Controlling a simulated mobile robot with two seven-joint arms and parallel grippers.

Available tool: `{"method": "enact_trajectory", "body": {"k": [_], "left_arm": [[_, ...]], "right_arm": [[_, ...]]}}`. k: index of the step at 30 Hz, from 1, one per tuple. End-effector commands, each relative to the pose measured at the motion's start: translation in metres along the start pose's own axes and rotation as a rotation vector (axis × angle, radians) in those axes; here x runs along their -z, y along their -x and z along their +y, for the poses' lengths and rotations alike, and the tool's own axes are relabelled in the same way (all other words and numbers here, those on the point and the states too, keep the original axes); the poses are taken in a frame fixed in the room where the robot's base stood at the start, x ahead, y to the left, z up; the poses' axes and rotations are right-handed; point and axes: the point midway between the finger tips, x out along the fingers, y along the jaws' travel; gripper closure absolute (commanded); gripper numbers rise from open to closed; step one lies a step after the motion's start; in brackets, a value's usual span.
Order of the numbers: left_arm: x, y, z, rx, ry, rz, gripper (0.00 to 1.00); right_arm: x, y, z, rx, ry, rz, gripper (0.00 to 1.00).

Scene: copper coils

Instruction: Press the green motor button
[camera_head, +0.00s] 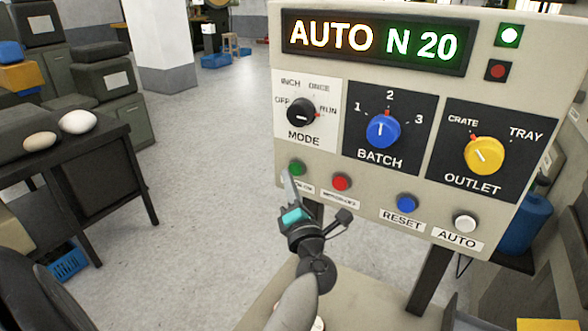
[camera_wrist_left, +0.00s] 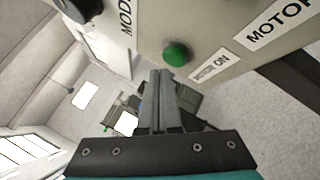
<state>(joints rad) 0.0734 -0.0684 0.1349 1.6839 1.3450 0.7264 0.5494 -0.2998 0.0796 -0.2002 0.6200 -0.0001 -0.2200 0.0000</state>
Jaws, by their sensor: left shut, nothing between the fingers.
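The green motor button (camera_head: 297,167) is at the lower left of the control panel (camera_head: 350,207), under the MODE dial. My left gripper (camera_head: 286,176) is shut and empty, with its fingers pointing up just below and left of the button. In the left wrist view the green button (camera_wrist_left: 177,53) stands out from the panel face, above and right of the shut fingertips (camera_wrist_left: 161,73). A gap shows between them there. A "MOTOR ON" label sits beside the button. My right gripper is not in view.
A red button (camera_head: 342,182) is close to the right of the green one, then a blue RESET button (camera_head: 407,204) and a white AUTO button (camera_head: 465,223). The display (camera_head: 376,42) reads "AUTO N 20". A dark table (camera_head: 75,150) stands at left; open floor lies between.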

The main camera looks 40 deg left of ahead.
Motion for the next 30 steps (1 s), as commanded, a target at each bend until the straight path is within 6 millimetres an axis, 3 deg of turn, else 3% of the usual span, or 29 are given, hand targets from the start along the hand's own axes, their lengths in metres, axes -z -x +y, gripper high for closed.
{"method": "enact_trajectory", "body": {"k": [6,21,30], "left_arm": [[0.002,0.002,0.001,0.001,-0.001,0.001,1.0],[0.024,0.033,0.024,0.0,-0.002,0.001,1.0],[0.026,0.035,0.025,0.0,-0.001,0.001,1.0]], "right_arm": [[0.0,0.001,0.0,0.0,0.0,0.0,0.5],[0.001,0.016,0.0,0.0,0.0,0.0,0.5],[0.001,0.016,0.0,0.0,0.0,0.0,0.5]]}}
